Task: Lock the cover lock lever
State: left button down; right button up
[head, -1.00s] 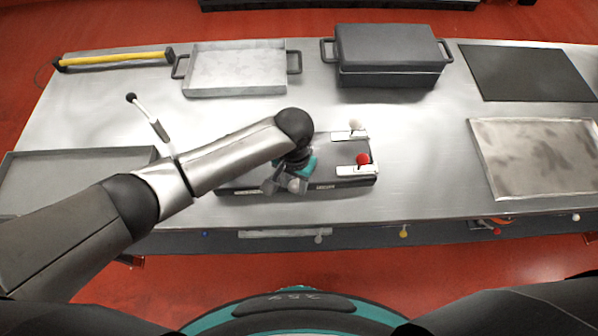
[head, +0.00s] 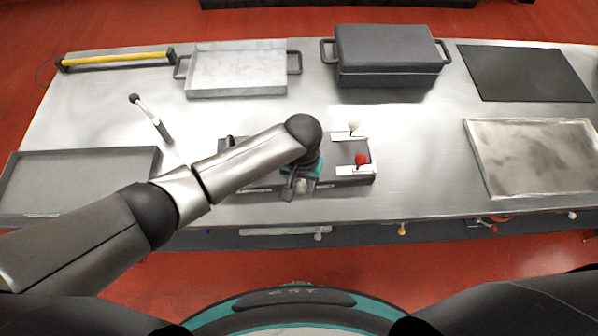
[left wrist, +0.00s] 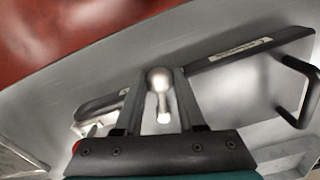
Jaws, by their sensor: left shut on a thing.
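A dark grey fixture (head: 345,180) lies on the steel table, partly hidden by my left arm. At its right end are a red-knobbed lever (head: 361,160) and a white-knobbed lever (head: 353,127) on white plates. My left gripper (head: 296,188) is at the fixture's front middle. In the left wrist view its two fingers (left wrist: 160,78) are shut on a lever with a pale grey ball knob (left wrist: 160,77), one finger on each side. The label does not show whether this is the cover lock lever. My right gripper is out of view.
A loose black-knobbed lever (head: 152,118) and a grey tray (head: 155,165) are at left. A marble-patterned tray (head: 238,70), a lidded dark box (head: 387,50), a black mat (head: 524,73) and a stained metal tray (head: 532,155) stand around. Table right of the fixture is clear.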

pick_arm(q)
jog(key=shift+s+d+n+p, duration=0.15)
jog(key=shift+d+n+p, duration=0.35)
jog(key=shift+d+n, duration=0.4)
jog(key=shift+d+n+p, duration=0.3)
jog(key=shift+d+n, duration=0.1)
jog(key=shift+n, duration=0.4)
jog(key=shift+d+n, duration=0.3)
jog(key=shift+n, duration=0.3)
jog(key=shift+w+d+n, duration=0.2)
jog(key=shift+d+n, duration=0.6)
jog(key=shift+n, duration=0.4)
